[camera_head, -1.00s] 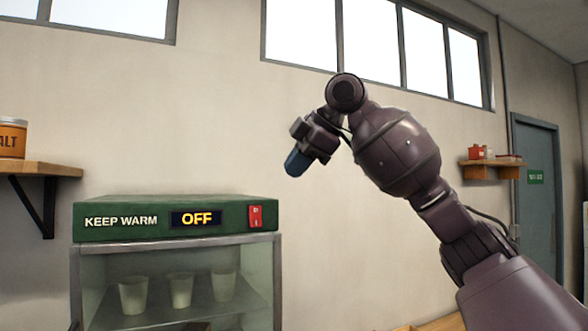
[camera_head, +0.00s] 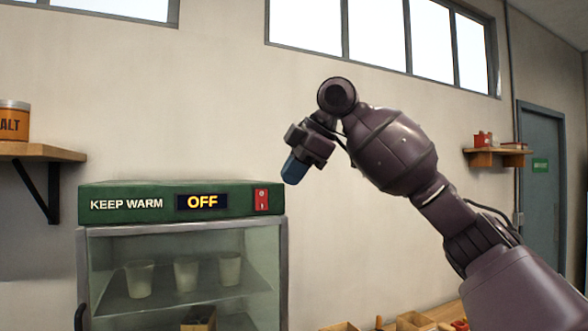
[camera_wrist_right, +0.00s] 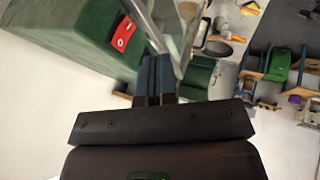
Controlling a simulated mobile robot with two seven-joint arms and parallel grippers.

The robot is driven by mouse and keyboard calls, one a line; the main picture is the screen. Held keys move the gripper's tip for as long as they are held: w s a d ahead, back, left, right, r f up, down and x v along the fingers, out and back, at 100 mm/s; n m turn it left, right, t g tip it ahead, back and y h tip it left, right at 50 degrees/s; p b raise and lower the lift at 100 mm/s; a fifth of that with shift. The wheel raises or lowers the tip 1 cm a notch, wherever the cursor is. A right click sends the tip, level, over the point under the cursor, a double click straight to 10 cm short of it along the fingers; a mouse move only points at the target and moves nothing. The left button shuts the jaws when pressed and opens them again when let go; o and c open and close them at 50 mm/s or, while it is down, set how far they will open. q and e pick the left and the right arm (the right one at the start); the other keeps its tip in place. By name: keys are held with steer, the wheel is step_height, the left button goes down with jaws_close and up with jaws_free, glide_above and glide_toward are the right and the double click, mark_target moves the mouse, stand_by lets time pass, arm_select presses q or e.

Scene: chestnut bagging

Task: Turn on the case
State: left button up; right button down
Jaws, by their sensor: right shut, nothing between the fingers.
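The warming case (camera_head: 130,217) has a green top with the words KEEP WARM, a display (camera_head: 202,201) reading OFF, and a red switch (camera_head: 262,200) at its right end. White cups stand behind the glass. My right gripper (camera_head: 292,172) has blue fingertips and hangs in the air above and to the right of the switch, apart from it. In the right wrist view the gripper's fingers (camera_wrist_right: 155,72) are together and empty, and the red switch (camera_wrist_right: 123,33) shows to their upper left. My left gripper is not in view.
A small shelf (camera_head: 497,157) with red items is at the right, near a door (camera_head: 540,200). Wooden trays (camera_head: 412,321) show at the bottom. The wall around the gripper is clear.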

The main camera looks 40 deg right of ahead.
mark_target(269, 200)
steer(key=w+f, duration=0.2)
steer(key=w+f+p, duration=0.1)
steer(key=w, duration=0.1)
steer(key=w+a+f, duration=0.1)
steer(key=w+f, duration=0.1)
steer(key=shift+f, duration=0.35)
arm_select(q)
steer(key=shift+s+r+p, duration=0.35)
steer(key=shift+p, duration=0.05)
arm_select(e)
steer(key=shift+w+d+f, duration=0.1)
steer(key=shift+w+d, duration=0.1)
steer(key=shift+w, duration=0.45)
